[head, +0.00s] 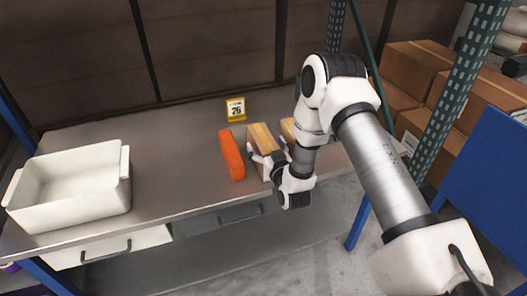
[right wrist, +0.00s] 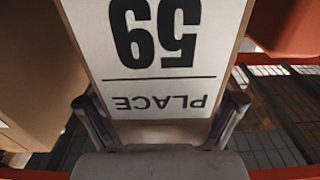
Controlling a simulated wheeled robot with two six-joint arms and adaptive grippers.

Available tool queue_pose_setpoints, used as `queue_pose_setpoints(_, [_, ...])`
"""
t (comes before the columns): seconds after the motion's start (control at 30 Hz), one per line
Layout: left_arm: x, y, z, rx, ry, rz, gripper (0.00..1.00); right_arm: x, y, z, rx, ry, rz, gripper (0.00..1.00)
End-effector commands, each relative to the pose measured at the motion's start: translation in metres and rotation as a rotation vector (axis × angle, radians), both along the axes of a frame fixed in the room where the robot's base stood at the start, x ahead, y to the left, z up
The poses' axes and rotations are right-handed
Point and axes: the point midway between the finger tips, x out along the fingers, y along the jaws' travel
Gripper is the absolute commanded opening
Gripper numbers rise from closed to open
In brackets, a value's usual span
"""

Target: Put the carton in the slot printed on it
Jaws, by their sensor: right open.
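A tan carton (head: 262,136) stands on the grey bench, right of an orange box. Its white label, reading "PLACE 59" upside down, fills the middle of the right wrist view (right wrist: 165,40). My right gripper (head: 266,163) is at the carton's near end, open, with one finger at each side of it. In the right wrist view the two fingers of the gripper (right wrist: 163,110) stand left and right of the label's lower end; I cannot tell whether they touch the carton. My left gripper is not in view. No slot marked 59 shows.
The orange box (head: 231,156) stands close on the left. Another tan carton (head: 288,129) is close on the right, partly behind my arm. A yellow-framed "26" sign (head: 236,109) stands behind. A white bin (head: 70,188) is at the bench's left; bare bench lies between.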

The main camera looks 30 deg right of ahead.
Motion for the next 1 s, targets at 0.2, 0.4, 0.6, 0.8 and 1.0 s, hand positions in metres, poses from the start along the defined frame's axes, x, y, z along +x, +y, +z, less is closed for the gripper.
queue_pose_setpoints(0.2, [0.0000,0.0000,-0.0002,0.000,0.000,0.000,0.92,-0.0003,0.0002,-0.0001,0.000,0.000,0.000,0.32])
queue_pose_setpoints(0.4, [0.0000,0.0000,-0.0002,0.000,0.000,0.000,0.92,-0.0003,0.0002,0.0000,0.000,-0.001,0.000,0.14])
queue_pose_setpoints(0.6, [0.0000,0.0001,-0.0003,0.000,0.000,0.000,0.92,-0.0003,0.0002,0.0000,0.000,-0.001,0.000,0.12])
queue_pose_setpoints(0.8, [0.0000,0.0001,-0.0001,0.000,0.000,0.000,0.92,0.0000,0.0002,0.0010,-0.001,-0.003,0.000,0.11])
queue_pose_setpoints(1.0, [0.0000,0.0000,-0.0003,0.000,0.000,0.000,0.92,0.0003,0.0001,0.0066,-0.001,-0.004,0.000,0.10])
